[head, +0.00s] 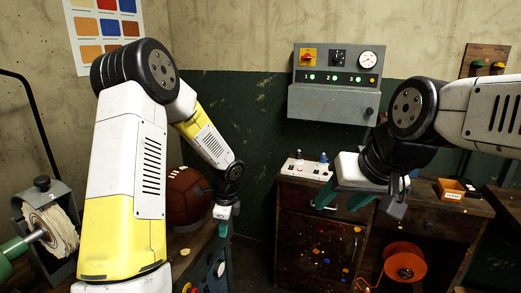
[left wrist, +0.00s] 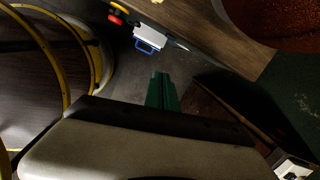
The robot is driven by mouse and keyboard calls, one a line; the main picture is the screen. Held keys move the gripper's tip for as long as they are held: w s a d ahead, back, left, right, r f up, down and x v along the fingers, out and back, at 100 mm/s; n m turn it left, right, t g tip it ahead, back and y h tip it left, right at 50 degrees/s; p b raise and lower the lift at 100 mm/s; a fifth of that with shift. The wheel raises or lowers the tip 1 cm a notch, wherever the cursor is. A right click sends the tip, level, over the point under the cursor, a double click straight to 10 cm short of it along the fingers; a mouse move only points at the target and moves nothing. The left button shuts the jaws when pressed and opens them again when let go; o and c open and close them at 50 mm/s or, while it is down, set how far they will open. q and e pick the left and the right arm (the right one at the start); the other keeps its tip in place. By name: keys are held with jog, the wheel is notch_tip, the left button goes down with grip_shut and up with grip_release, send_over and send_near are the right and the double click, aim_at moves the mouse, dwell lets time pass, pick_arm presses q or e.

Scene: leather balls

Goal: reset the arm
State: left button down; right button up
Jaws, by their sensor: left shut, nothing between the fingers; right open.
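My left gripper (head: 223,228) hangs fingers-down beside the brown leather ball, to the right of it and apart from it. Its green fingers (left wrist: 162,92) are pressed together with nothing between them in the left wrist view. My right gripper (head: 342,199) is in front of the wooden cabinet, with its green fingers spread apart and nothing seen between them. The brown leather ball (head: 187,196) with pale seams sits on a bench at the left, partly hidden by my left arm. A reddish-brown ball surface (left wrist: 275,22) also shows at the top right of the left wrist view.
A wooden cabinet (head: 302,225) stands behind my right gripper, with a white switch box (head: 305,169) on top and an orange reel (head: 404,262) below. A grey control panel (head: 335,100) hangs on the wall. A buffing wheel (head: 52,230) is at far left. Dark floor lies between bench and cabinet.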

pick_arm(q)
jog(key=s+a+r+n+t, duration=0.1)
jog(key=s+r+n, duration=0.35)
jog(key=r, duration=0.45)
jog(key=s+a+r+n+t, duration=0.15)
jog(key=s+r+n, duration=0.3)
jog(key=r, duration=0.55)
jog(key=s+r+n+t+h, duration=0.1)
jog(key=s+r+n, duration=0.3)
jog(key=s, duration=0.3)
jog(key=s+d+r+n+t+h, duration=0.1)
jog(key=s+r+n+h, duration=0.1)
jog(key=s+r+n, duration=0.2)
jog(key=s+n, duration=0.1)
jog(key=s, duration=0.2)
jog(key=shift+d+r+h, duration=0.3)
jog(key=shift+r, duration=0.05)
jog(key=shift+t, duration=0.25)
